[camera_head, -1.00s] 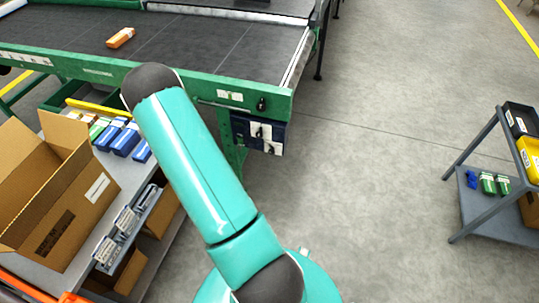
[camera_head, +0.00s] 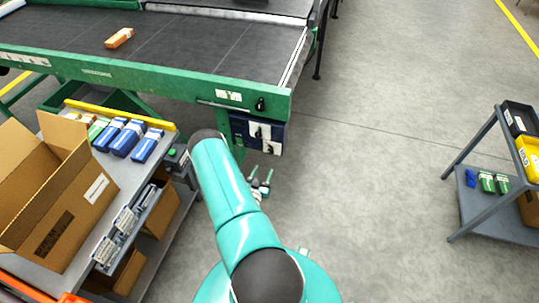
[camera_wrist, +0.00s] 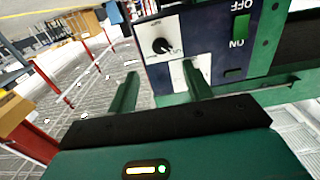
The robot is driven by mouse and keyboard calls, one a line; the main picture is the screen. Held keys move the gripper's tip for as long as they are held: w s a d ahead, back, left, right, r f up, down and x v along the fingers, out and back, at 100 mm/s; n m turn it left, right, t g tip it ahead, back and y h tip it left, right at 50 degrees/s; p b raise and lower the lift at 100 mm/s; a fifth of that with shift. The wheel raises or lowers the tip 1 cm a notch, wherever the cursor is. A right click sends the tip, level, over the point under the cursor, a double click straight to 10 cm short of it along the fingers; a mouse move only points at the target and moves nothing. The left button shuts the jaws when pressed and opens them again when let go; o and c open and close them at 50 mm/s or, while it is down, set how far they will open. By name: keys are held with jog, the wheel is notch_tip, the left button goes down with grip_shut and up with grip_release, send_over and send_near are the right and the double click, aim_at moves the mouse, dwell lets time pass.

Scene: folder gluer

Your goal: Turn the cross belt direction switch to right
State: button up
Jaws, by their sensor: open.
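A dark blue control box (camera_head: 241,127) hangs under the green conveyor frame, with two white plates carrying black knobs. Another black knob (camera_head: 260,104) sits on the frame rail above it. In the wrist view, upside down, a black rotary knob (camera_wrist: 160,46) sits on a white plate, with a second white plate (camera_wrist: 178,72) partly hidden by a finger. A green ON/OFF switch (camera_wrist: 241,27) is beside them. Labels are too small to tell which is the cross belt direction switch. My gripper (camera_head: 260,182) is open and empty, below and apart from the box; its fingers (camera_wrist: 162,88) point toward the panel.
A workbench with an open cardboard box (camera_head: 62,205) and blue packages (camera_head: 128,138) stands at left. An orange carton (camera_head: 119,38) lies on the conveyor belt (camera_head: 200,44). A grey cart (camera_head: 490,215) with bins stands at right. The floor between is clear.

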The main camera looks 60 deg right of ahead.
aim_at(270, 153)
jog(key=d, duration=0.3)
jog(key=w+d, duration=0.1)
jog(key=d, duration=0.6)
jog(key=shift+w+d, duration=0.25)
jog(key=shift+w, duration=0.1)
jog(key=c, duration=1)
